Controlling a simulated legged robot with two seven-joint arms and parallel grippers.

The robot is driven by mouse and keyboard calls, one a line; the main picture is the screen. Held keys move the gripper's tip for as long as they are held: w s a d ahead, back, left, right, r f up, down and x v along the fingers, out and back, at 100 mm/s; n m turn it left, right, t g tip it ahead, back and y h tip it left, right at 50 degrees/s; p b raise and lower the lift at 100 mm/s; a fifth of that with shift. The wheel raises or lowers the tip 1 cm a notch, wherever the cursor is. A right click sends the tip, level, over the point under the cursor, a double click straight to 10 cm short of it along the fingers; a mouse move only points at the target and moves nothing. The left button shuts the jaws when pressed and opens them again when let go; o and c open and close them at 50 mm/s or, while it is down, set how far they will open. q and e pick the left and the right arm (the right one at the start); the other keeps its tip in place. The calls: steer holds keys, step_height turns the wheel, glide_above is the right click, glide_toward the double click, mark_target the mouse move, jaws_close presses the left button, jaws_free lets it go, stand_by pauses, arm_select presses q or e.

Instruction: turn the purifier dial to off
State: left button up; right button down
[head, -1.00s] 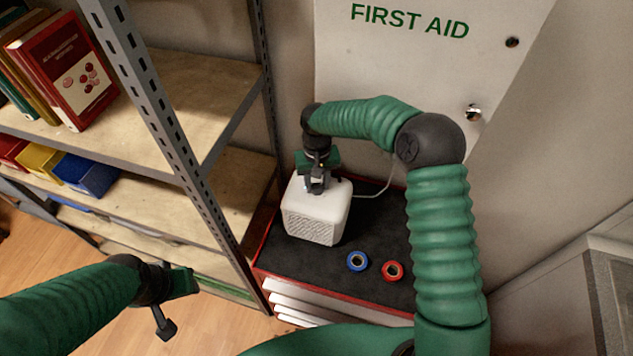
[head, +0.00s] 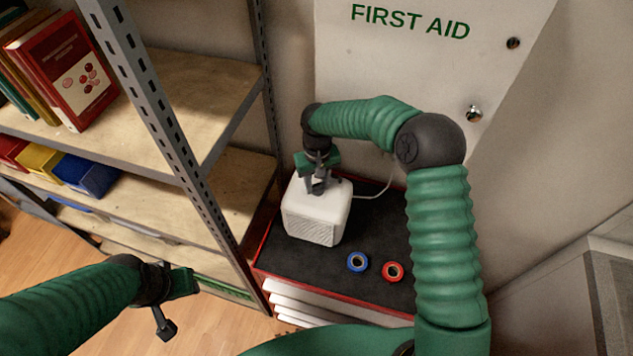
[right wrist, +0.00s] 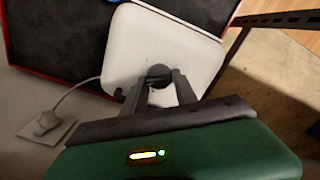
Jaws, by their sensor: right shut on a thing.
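The white purifier (head: 316,218) stands on the black top of a red-edged drawer cabinet, its grille facing the front. My right gripper (head: 316,189) points down onto the purifier's top. In the right wrist view its fingers (right wrist: 160,90) are shut on the dark round dial (right wrist: 159,74) on the white top face. The dial's marks cannot be read, and in the head view the gripper hides the dial. My left gripper (head: 178,306) hangs over the floor at the lower left, away from the purifier; its finger opening cannot be made out.
A metal shelf unit (head: 190,110) with books and bins stands at the left. A white first aid cabinet (head: 400,70) is behind. A cord runs from the purifier to the wall.

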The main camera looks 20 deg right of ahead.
steer(key=n, duration=0.5)
steer(key=shift+r+n, duration=0.15)
steer(key=shift+n, duration=0.15)
arm_select(q)
steer(key=shift+s+a+r, duration=0.1)
steer(key=shift+s, duration=0.05)
arm_select(e)
steer(key=n, duration=0.5)
steer(key=shift+n, duration=0.4)
steer(key=c, duration=1.3)
jaws_free()
steer(key=shift+c, duration=0.2)
steer(key=shift+o, duration=1.3)
arm_select(q)
steer(key=shift+s, duration=0.2)
arm_select(e)
steer(key=shift+o, duration=0.6)
steer(key=shift+s+d, duration=0.1)
steer(key=shift+s, duration=0.1)
